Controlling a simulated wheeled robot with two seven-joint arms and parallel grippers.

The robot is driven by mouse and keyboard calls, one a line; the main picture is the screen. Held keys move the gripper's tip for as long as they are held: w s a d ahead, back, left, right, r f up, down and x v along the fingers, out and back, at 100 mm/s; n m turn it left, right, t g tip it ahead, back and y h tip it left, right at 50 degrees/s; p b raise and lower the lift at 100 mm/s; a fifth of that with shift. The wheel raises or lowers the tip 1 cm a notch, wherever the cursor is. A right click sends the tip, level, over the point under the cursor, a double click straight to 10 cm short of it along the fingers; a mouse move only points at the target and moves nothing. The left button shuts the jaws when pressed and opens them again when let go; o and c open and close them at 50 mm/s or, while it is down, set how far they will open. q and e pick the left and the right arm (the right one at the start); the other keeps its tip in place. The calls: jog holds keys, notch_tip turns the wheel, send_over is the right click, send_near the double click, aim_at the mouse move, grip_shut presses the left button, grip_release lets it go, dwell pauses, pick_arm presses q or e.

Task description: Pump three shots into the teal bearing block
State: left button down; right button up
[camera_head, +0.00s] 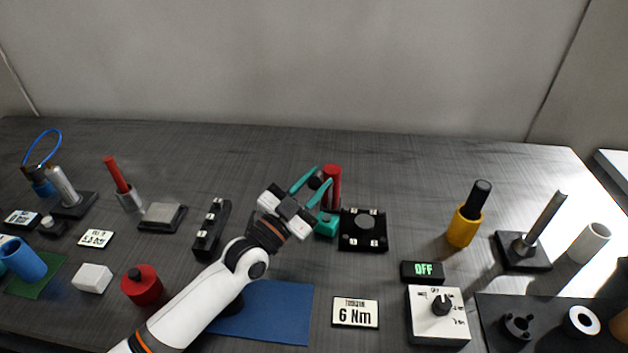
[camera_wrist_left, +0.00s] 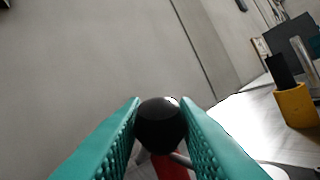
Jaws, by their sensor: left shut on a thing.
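My left gripper (camera_head: 315,184) reaches in from the lower left with its teal fingers around a black ball knob (camera_wrist_left: 160,125). The wrist view shows the ball pinched between the two ribbed fingers, with a thin metal rod and something red (camera_wrist_left: 170,165) below it. In the head view a red cylinder (camera_head: 333,184) stands upright just right of the fingers. The teal bearing block (camera_head: 326,224) sits on the table at the cylinder's foot, partly hidden by my gripper. How the cylinder meets the block cannot be made out. My right gripper is in neither view.
A black fixture plate (camera_head: 363,243) stands close right of the block, a black slotted rack (camera_head: 211,228) left of my wrist. A blue mat (camera_head: 270,315) lies under my forearm. A yellow holder (camera_head: 464,229) and a dial box (camera_head: 438,318) stand right. The table's back is clear.

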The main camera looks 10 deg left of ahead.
pick_arm(q)
jog(key=shift+s+d+f, duration=0.1)
jog(key=shift+f, duration=0.35)
jog(key=c, duration=1.5)
grip_release()
jog(key=o, duration=0.3)
jog(key=shift+r, duration=0.15)
jog(key=shift+o, duration=0.2)
jog(key=v, duration=0.7)
jog(key=shift+b, duration=0.45)
jog(key=shift+s, duration=0.1)
